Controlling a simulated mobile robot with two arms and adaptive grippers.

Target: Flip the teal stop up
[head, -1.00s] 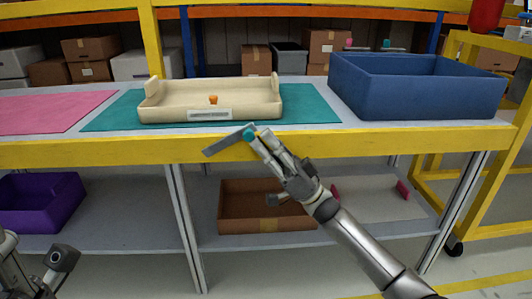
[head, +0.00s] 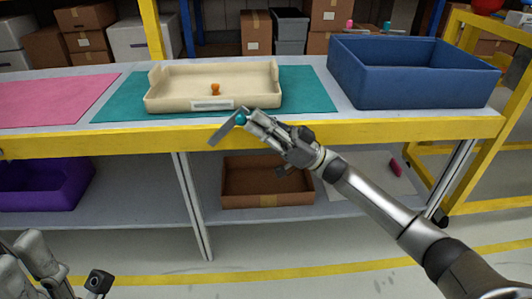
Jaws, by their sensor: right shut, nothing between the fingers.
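The teal stop (head: 242,119) is a small teal knob on a flat grey bar (head: 226,130) at the table's front edge, in front of the cream tray. The bar slants up to the right, its lower end over the yellow edge. My right gripper (head: 250,118) is shut with nothing between its fingers. Its tips are right beside the teal knob and partly cover it; I cannot tell whether they touch. Part of my left arm, perhaps its gripper (head: 38,256), shows at the lower left, and its fingers are unclear.
The cream tray (head: 165,104) with a small orange peg (head: 215,89) stands on a teal mat (head: 310,91). A blue bin (head: 420,87) stands at right and a pink mat (head: 50,100) lies at left. Below are a brown box (head: 265,200) and a purple bin (head: 45,198).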

